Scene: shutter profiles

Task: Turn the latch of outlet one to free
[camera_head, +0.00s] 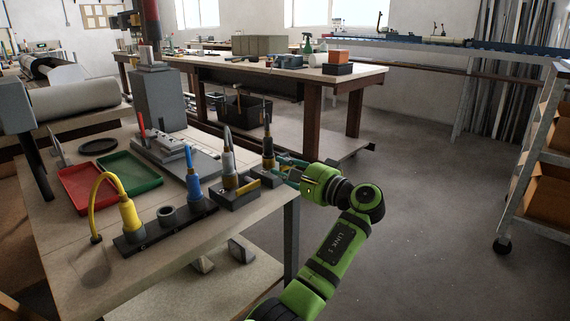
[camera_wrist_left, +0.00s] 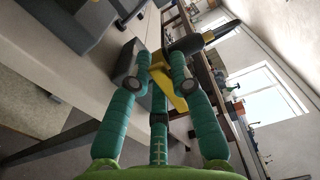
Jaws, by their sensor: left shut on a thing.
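My left gripper (camera_head: 284,171) is at the table's right corner, beside the farther grey outlet block (camera_head: 267,180). A black plug (camera_head: 268,148) stands upright in this block. In the left wrist view the gripper (camera_wrist_left: 171,84) is shut on a yellow latch lever (camera_wrist_left: 174,94), below the yellow collar of the black plug (camera_wrist_left: 214,36). The fingers partly hide the lever. A nearer outlet block (camera_head: 234,200) holds a grey-white plug (camera_head: 228,160) and has its own yellow latch (camera_head: 249,187). I cannot read which outlet is one. My right gripper is not in view.
On the table, a dark rail (camera_head: 163,229) carries a yellow-cabled plug (camera_head: 130,215) and a blue plug (camera_head: 194,187). Red (camera_head: 84,188) and green (camera_head: 132,172) trays lie behind. Open floor is right of the table; a shelf cart (camera_head: 530,165) stands far right.

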